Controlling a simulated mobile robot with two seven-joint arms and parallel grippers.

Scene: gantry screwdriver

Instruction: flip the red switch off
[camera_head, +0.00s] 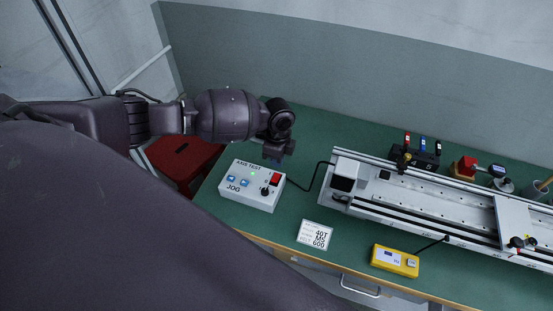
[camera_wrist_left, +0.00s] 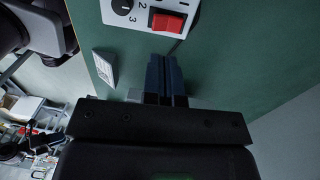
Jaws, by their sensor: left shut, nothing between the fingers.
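The red switch (camera_head: 275,178) is a small rocker at the right side of a white control box (camera_head: 236,198) marked JOG. The box also carries blue buttons, a black knob and a lit green lamp. In the left wrist view the red switch (camera_wrist_left: 167,22) lies just beyond the fingertips, with a gap of green table between them in the picture. My left gripper (camera_head: 277,162) is at the far right edge of the box, beside the switch; its dark blue fingers (camera_wrist_left: 165,62) are shut and empty. I cannot tell the exact height of the fingertips. My right gripper is not in view.
A black cable runs from the box to the silver gantry rail (camera_head: 430,205) on the right. A white label card (camera_head: 315,235) and a yellow device (camera_head: 394,261) lie near the front edge. A red stool or bin (camera_head: 183,155) stands left of the green table (camera_head: 290,215).

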